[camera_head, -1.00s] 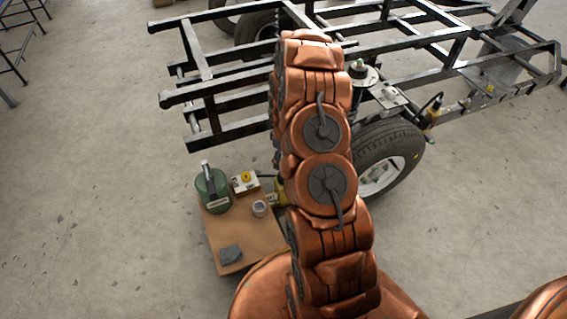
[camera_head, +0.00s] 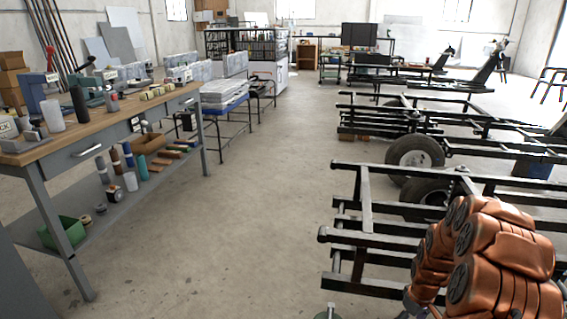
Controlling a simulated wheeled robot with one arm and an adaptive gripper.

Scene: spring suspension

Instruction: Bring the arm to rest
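My copper-coloured arm (camera_head: 490,262) shows at the lower right, bent, with its rounded joints close to the camera. I cannot tell whether the arm touches the frame.
A workbench (camera_head: 95,135) with tools and bottles stands at left, with a lower shelf. More dark frames with wheels (camera_head: 415,157) stand at right. The middle floor (camera_head: 235,225) is clear.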

